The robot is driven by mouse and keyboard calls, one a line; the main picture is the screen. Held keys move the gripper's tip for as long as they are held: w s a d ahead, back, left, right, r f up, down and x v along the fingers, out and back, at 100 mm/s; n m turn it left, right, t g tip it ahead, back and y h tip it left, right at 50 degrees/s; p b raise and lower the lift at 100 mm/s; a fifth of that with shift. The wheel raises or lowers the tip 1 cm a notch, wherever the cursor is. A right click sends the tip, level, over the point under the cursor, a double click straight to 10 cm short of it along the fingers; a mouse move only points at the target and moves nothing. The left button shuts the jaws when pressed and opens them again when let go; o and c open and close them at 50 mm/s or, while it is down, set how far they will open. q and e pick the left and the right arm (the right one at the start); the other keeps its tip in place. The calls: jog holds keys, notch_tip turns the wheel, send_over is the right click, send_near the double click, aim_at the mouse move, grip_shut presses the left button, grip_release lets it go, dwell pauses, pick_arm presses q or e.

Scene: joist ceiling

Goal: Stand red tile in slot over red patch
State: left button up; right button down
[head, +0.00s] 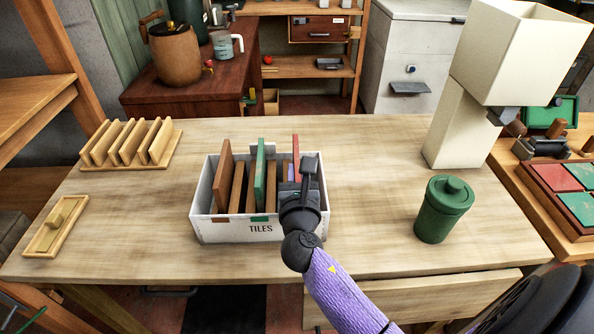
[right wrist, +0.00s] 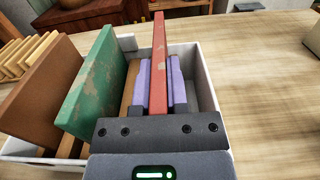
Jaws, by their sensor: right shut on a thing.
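The white box marked TILES (head: 260,232) stands on the table, with wooden dividers (head: 237,188) inside. A brown tile (head: 222,175) and a green tile (head: 260,172) stand upright in it, above a brown patch (head: 221,218) and a green patch (head: 262,218) on the front wall. My right gripper (head: 293,172) is shut on the red tile (head: 295,146), upright at the box's right part. In the right wrist view the red tile (right wrist: 160,50) is between the purple fingers, right of the green tile (right wrist: 92,85). Its lower edge and any red patch are hidden. My left gripper is not in view.
A wooden rack (head: 128,145) and a small wooden tray (head: 55,226) are at left. The table between box and jar is clear.

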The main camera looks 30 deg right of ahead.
jog(key=shift+f, duration=0.25)
dwell(0.5)
jog(key=c, duration=0.6)
grip_release()
jog(key=shift+o, duration=0.2)
jog(key=p+v, duration=0.1)
jog(key=v, duration=0.9)
jog(key=shift+f, duration=0.1)
